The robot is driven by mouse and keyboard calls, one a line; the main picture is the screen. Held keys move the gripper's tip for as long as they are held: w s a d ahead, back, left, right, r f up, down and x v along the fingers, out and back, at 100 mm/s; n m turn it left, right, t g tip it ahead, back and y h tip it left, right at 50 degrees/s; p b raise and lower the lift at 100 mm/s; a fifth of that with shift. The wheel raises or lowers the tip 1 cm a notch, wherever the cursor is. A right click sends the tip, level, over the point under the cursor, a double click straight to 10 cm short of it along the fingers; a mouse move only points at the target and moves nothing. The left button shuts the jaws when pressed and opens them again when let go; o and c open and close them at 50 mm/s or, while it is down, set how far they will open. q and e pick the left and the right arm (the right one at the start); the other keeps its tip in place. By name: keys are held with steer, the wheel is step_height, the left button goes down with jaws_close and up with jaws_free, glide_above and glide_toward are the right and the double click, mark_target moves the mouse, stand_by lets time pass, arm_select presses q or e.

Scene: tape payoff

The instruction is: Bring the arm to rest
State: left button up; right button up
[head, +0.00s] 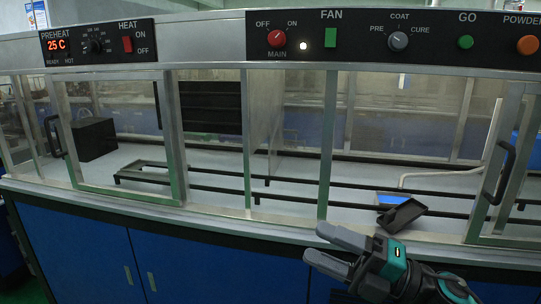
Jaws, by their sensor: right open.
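My right gripper (318,243) is at the lower right, in front of the cabinet's front ledge. Its two grey fingers point left and are apart, with nothing between them. Its dark arm with teal parts comes in from the bottom right corner. My left gripper is not in view.
A long glass-fronted cabinet (170,207) with blue lower doors stands close ahead. Its framed doors have black handles (505,172). Inside are dark rails (290,202), a black box (94,140) and a tilted black tray (402,214). Above are control panels (350,40); the preheat display reads 25 C.

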steer(key=s+d+f+m+t+h+p, duration=0.1)
steer(key=d+f+m+t+h, duration=0.2)
steer(key=f+m+t+h, duration=0.55)
steer(key=d+f+m+t+h+p, duration=0.1)
steer(key=d+f+m+t+h, duration=0.25)
steer(key=m, duration=0.95)
steer(key=s+d+f+m+g+h, duration=0.2)
steer(key=s+f+m+g+h, duration=0.4)
steer(key=s+f, duration=0.8)
step_height(320, 180, down, 4)
steer(key=m+g, duration=0.2)
steer(key=m, duration=0.1)
steer(key=shift+d+p, duration=0.15)
steer(key=shift+p, duration=0.15)
steer(key=shift+w+r, duration=0.1)
